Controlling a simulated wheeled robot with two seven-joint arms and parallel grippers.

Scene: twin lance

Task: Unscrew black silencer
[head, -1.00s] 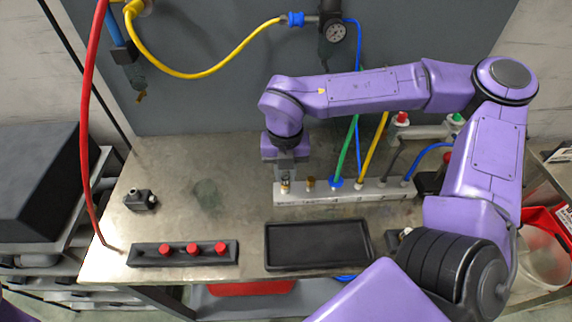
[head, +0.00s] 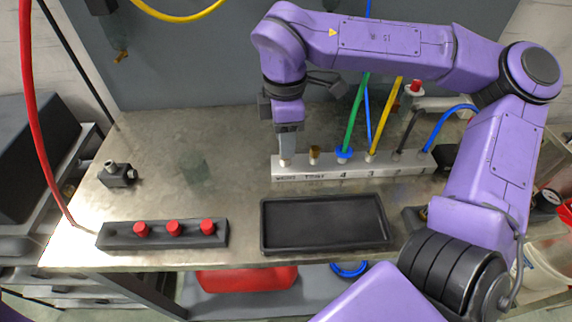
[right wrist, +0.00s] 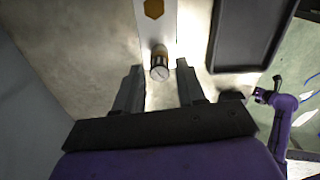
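The manifold (head: 352,166) is a pale bar on the workbench with several ports. At its left end stands a small silencer, mostly hidden by my fingers in the head view. In the right wrist view this silencer (right wrist: 159,64) shows a pale round slotted top, a dark band and brass colour. My right gripper (head: 287,152) points down over that end. In the right wrist view my right gripper (right wrist: 158,82) is open, one finger on each side of the silencer, with gaps visible. My left gripper is not in view.
A brass fitting (head: 314,155) sits just right of the silencer, then green, blue, yellow and other hoses rise. A black tray (head: 325,224) lies in front. A black block with red caps (head: 162,234) is front left. A small black fitting (head: 117,174) stands at left.

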